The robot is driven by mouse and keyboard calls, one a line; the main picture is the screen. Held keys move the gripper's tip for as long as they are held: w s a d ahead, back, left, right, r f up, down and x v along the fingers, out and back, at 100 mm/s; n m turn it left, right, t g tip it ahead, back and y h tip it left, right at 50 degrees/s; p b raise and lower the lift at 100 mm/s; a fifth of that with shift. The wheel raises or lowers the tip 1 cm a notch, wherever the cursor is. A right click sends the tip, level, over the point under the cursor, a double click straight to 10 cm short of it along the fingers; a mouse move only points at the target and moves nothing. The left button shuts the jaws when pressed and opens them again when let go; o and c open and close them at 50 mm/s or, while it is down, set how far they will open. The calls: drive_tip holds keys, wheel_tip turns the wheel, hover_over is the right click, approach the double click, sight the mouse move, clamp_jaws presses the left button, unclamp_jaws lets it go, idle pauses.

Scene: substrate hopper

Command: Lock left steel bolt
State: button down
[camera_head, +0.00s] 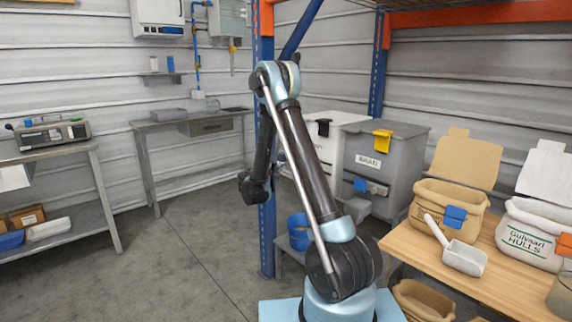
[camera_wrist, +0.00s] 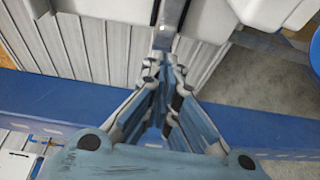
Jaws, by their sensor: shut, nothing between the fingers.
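I cannot make out the left steel bolt for certain in either view. A grey hopper (camera_head: 410,165) labelled BRAN has a yellow piece at its top and a metal fitting (camera_head: 376,188) with a blue piece low on its front. A white hopper (camera_head: 347,118) with a black piece stands to its left, partly hidden by my arm. My gripper (camera_wrist: 166,62) is shut and empty in the wrist view, its fingertips in front of or near a narrow grey metal strip (camera_wrist: 171,18); I cannot tell whether they touch.
A blue rack post (camera_head: 267,225) stands just behind my arm. A wooden table (camera_head: 500,275) at right holds open sacks and a white scoop (camera_head: 464,258). A blue bucket (camera_head: 299,230) is beside my arm. Steel benches line the left; the floor between (camera_head: 185,260) is clear.

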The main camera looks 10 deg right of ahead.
drive_tip(key=shift+w+a+f+t, duration=0.2)
drive_tip(key=shift+a+f+t, duration=0.15)
drive_tip(key=shift+a, duration=0.15)
drive_tip(key=shift+d, duration=0.1)
drive_tip(key=x, duration=1)
drive_tip(key=s+d, duration=0.2)
drive_tip(key=shift+s, duration=0.3)
idle(0.3)
